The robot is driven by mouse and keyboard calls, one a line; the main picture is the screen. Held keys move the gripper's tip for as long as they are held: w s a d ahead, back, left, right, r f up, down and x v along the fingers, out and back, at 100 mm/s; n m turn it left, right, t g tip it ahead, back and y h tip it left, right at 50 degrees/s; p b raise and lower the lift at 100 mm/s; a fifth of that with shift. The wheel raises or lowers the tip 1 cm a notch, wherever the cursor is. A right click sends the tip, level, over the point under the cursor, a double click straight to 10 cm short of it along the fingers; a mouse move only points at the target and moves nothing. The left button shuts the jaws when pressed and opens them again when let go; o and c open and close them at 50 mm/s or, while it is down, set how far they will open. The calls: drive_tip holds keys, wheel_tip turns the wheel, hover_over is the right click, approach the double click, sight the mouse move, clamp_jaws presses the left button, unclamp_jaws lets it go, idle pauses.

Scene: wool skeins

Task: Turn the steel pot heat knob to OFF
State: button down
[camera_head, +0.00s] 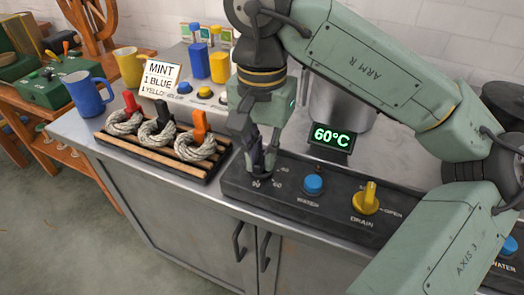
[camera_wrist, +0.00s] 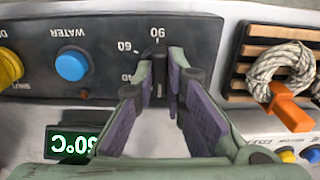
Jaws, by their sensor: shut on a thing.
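The heat knob (camera_wrist: 160,78) is dark and mostly hidden between my fingers in the wrist view. Dial marks 40, 60 and 90 show around it; I cannot read an OFF mark or tell the exact setting. My gripper (camera_wrist: 162,66) is shut on the knob from above. In the head view my gripper (camera_head: 263,168) is down at the left end of the black control panel (camera_head: 236,190), and its fingers hide the knob. The steel pot (camera_head: 342,108) stands behind the panel, partly hidden by my arm. Its green display (camera_head: 332,137) reads 60°C.
On the panel are a blue WATER button (camera_head: 314,184) and a yellow DRAIN knob (camera_head: 368,197). Left of the panel, a slatted rack (camera_head: 150,153) holds three pale skeins with red, black and orange tags. A blue mug (camera_head: 88,93) stands farther left.

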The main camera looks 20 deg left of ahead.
sight(262, 158)
drive_tip(key=c, duration=1.6)
unclamp_jaws()
drive_tip(key=shift+c, duration=0.2)
wheel_tip(262, 158, up, 12)
